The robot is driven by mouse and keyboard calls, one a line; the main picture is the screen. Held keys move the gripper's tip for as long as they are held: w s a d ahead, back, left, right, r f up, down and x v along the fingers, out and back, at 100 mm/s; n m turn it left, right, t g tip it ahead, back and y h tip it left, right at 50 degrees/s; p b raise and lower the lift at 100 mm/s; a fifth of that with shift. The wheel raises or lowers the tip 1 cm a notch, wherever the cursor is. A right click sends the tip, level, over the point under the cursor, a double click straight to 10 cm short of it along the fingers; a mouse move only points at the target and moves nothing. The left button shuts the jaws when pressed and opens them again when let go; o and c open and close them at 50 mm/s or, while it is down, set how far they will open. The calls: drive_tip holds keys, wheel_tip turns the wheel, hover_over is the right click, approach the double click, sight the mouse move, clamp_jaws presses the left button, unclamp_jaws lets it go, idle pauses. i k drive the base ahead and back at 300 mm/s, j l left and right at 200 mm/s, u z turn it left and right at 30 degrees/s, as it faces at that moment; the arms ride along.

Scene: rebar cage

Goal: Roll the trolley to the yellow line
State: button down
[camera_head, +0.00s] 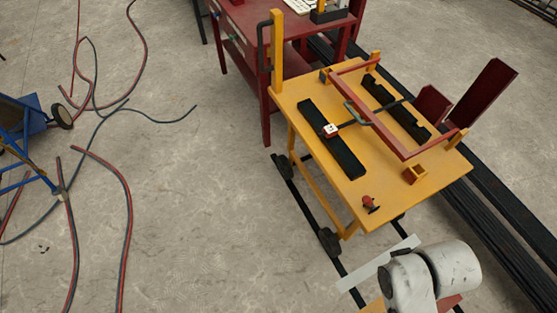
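A yellow trolley (305,97) with a flat top stands right of centre in the head view. Its visible wheels sit at a dark rail (290,178) on the floor. A reddish bar frame (378,123) spans its top, above two black notched blocks (348,160). My white arm shows at the lower right, in front of the trolley. My gripper is not identifiable in view. I cannot make out a yellow line on the floor; a yellow patch at the bottom edge is mostly cut off.
A dark red table (247,66) stands just behind the trolley. Long black bars (500,222) run along its right side. Red and dark hoses (128,220) lie on the left floor near a blue wheeled frame (28,118). Grey floor (215,215) between is clear.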

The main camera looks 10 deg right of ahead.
sight(356, 162)
drive_tip(key=i+j, duration=0.35)
drive_tip(key=i, duration=0.25)
drive_tip(key=i+j+z, duration=0.1)
drive_tip(key=i+j, duration=0.25)
drive_tip(key=i, duration=0.2)
